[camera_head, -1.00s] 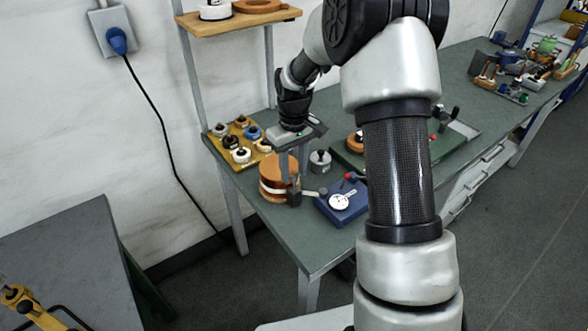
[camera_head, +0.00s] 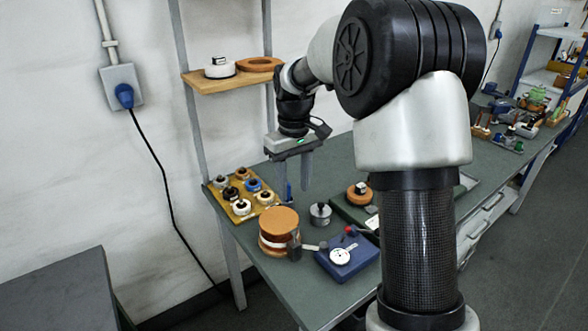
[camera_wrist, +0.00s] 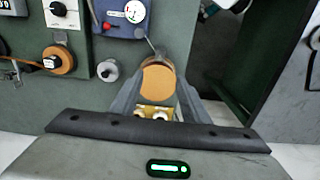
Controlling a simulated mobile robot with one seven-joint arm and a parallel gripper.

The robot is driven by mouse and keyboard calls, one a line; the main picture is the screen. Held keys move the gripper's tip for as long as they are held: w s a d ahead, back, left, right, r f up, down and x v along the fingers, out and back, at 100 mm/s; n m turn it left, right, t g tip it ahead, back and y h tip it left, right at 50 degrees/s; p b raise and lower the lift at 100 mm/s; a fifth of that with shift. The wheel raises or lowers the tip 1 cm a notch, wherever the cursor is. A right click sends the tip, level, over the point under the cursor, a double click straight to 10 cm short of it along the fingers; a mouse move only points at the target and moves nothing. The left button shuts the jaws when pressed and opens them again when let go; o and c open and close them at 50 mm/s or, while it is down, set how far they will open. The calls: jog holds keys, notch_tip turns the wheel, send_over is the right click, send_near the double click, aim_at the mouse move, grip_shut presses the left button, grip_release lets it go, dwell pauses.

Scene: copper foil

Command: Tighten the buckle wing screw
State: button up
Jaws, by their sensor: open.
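An orange-topped round drum (camera_head: 279,219) with a pale band around its side stands near the front left edge of the bench. A dark block (camera_head: 294,249), which may be the buckle, sits against its right side, with a short grey bar pointing right. I cannot make out the wing screw clearly. My gripper (camera_head: 294,193) is open and empty, pointing down, above and behind the drum. In the wrist view, the drum top (camera_wrist: 157,84) shows between the two fingers, below them and apart.
A blue box with a white dial (camera_head: 340,257) and red knob stands right of the drum. A grey weight (camera_head: 320,214) is behind it. A yellow tray (camera_head: 226,203) of several spools lies at left. A wooden shelf (camera_head: 232,79) hangs above the back of the bench (camera_head: 300,290).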

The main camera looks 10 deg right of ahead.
jog(key=shift+r, duration=2.3)
